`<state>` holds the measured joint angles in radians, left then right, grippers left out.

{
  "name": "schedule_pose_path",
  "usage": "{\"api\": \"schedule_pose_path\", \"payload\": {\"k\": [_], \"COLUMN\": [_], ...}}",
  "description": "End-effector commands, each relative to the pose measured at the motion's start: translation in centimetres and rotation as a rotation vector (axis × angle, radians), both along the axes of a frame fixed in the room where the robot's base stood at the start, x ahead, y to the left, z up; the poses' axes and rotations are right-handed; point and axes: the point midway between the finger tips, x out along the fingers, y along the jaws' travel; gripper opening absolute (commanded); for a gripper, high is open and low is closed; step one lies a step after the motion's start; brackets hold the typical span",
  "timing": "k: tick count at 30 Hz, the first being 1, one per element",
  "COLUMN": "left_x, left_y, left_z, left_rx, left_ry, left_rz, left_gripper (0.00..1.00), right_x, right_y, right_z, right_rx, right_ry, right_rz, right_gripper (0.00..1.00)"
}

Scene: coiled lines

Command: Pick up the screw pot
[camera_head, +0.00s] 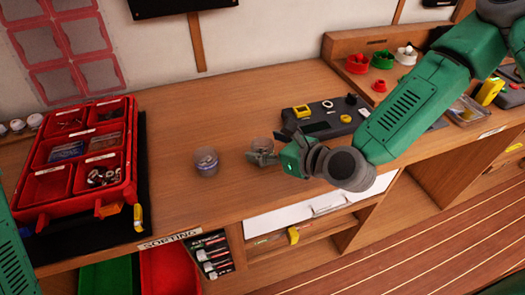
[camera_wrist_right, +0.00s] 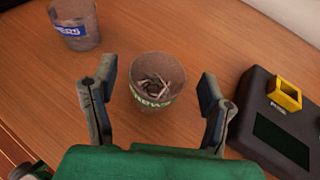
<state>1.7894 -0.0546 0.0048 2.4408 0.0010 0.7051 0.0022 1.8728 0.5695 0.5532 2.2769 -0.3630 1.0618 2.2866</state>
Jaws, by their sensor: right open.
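The screw pot (camera_wrist_right: 157,83) is a small clear cup with a green label ending in "WS" and screws inside. It stands upright on the wooden bench, between the spread fingers of my right gripper (camera_wrist_right: 155,95), with a gap on each side. In the head view the pot (camera_head: 262,144) is partly hidden behind the fingers of my right gripper (camera_head: 262,156). My right gripper is open and empty. My left gripper is out of view; only a green part of my left arm shows at the left edge.
A second clear pot (camera_head: 206,162) with a blue label stands to the left. A dark device (camera_head: 325,117) with a yellow part is close on the right. A red sorting tray (camera_head: 85,160) lies at the left. Bench surface between tray and pots is clear.

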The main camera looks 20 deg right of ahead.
Motion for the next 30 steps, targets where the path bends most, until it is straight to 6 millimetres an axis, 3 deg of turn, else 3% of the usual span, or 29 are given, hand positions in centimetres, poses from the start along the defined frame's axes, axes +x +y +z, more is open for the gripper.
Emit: {"api": "schedule_pose_path", "payload": {"k": [6,7,11,22,30], "left_x": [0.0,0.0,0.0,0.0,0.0], "left_y": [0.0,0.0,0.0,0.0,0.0], "left_z": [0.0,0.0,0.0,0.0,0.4], "left_rx": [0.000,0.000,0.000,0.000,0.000], "left_ry": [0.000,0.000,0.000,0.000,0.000], "left_rz": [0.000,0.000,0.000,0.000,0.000], "left_gripper": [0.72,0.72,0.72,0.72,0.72], "right_x": [0.1,0.1,0.1,0.1,0.1], "right_y": [0.0,0.0,0.0,0.0,-0.1], "right_z": [0.0,0.0,0.0,0.6,5.6], "right_rx": [0.001,0.001,0.001,0.002,0.004], "right_ry": [-0.001,-0.001,-0.001,-0.002,-0.006], "right_rz": [-0.001,-0.001,-0.001,-0.001,-0.001], "right_gripper": [0.69,0.62,0.16,0.15,0.15]}}
